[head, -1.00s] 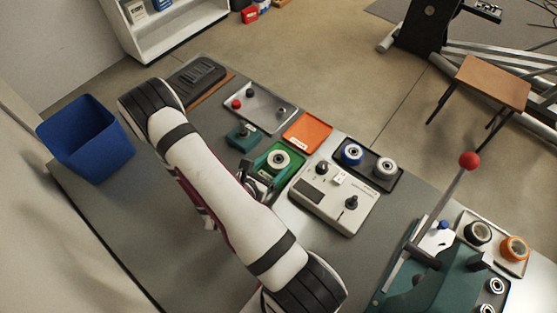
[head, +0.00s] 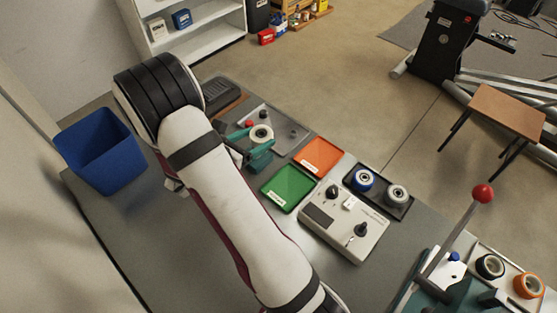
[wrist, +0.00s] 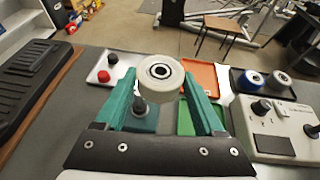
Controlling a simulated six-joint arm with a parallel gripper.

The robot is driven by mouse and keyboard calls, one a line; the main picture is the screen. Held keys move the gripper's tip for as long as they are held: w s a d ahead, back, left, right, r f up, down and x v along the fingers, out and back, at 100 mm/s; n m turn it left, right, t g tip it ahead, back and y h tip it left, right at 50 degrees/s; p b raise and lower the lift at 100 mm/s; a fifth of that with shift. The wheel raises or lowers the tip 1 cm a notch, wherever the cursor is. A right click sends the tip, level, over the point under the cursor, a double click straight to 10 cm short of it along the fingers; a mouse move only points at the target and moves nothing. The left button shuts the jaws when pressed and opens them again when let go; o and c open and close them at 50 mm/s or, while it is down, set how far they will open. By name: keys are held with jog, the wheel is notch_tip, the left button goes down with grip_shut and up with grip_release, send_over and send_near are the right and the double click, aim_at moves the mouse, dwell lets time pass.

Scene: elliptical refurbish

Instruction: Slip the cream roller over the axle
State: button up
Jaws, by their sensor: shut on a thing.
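The cream roller (head: 261,134), with a dark bearing in its centre, is held between the teal fingers of my gripper (wrist: 160,90). It also fills the upper middle of the wrist view (wrist: 152,94). A teal block (head: 261,160) stands on the bench just below the roller. In the wrist view, a short grey axle (wrist: 141,108) rises from this block between my fingers, below the roller. The roller appears above and apart from the axle. Its underside and the exact alignment with the axle are hidden.
The green tray (head: 287,187) is empty, with an orange tray (head: 318,155) behind it. A silver tray (head: 285,120) with knobs lies behind the block. A control box (head: 340,238) and a dark tray (head: 375,207) with two wheels stand to the right.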

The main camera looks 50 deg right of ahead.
jog(key=shift+w+f, duration=0.5)
jog(key=shift+f, duration=0.4)
jog(key=shift+w+f, duration=0.5)
jog(key=shift+f, duration=0.35)
jog(key=shift+w+f, duration=0.5)
jog(key=shift+f, duration=0.4)
jog(key=shift+f, duration=0.5)
jog(key=o, duration=1.2)
jog(key=shift+a, duration=0.15)
jog(key=v, duration=1.1)
